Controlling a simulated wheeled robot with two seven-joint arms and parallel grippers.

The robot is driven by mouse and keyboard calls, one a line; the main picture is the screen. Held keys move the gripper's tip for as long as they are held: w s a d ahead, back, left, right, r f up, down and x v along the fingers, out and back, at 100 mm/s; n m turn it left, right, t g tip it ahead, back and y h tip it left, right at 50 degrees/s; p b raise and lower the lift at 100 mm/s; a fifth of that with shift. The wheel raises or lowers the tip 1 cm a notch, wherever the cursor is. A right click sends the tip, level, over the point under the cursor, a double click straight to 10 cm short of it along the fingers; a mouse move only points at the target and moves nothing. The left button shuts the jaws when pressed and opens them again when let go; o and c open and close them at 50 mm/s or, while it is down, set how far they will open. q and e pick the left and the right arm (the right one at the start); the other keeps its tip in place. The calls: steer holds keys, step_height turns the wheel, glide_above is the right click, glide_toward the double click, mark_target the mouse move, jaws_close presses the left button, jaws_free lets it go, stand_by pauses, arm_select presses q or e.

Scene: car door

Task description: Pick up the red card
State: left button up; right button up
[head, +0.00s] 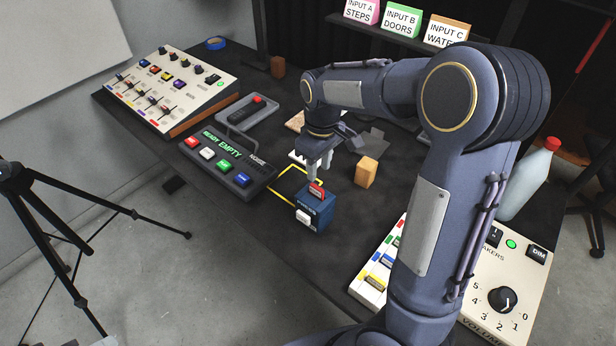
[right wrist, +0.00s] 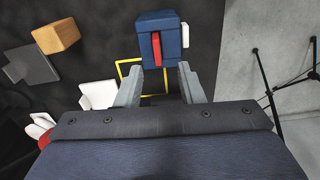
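A red card (head: 317,190) stands in the top of a small blue box (head: 318,213) on the dark table. In the right wrist view the red card (right wrist: 156,50) shows as a narrow upright strip against the blue box (right wrist: 153,22). My right gripper (right wrist: 161,82) is open, its two grey fingers spread to either side below the card, with nothing between them. In the head view the right gripper (head: 318,168) is just above and behind the card. I cannot tell whether a finger touches the box. My left gripper is not in view.
A yellow outline (head: 283,203) is marked on the table by the box. A wooden block (head: 366,172) stands to the right. A button panel reading "READY EMPTY" (head: 225,164) lies to the left. A knob console (head: 512,275) and a bottle (head: 528,178) are at the right.

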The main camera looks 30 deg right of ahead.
mark_target(317, 187)
steer(key=shift+w+f, duration=0.2)
steer(key=shift+f, duration=1.8)
steer(key=shift+w+f, duration=0.2)
steer(key=shift+f, duration=1.75)
jaws_close()
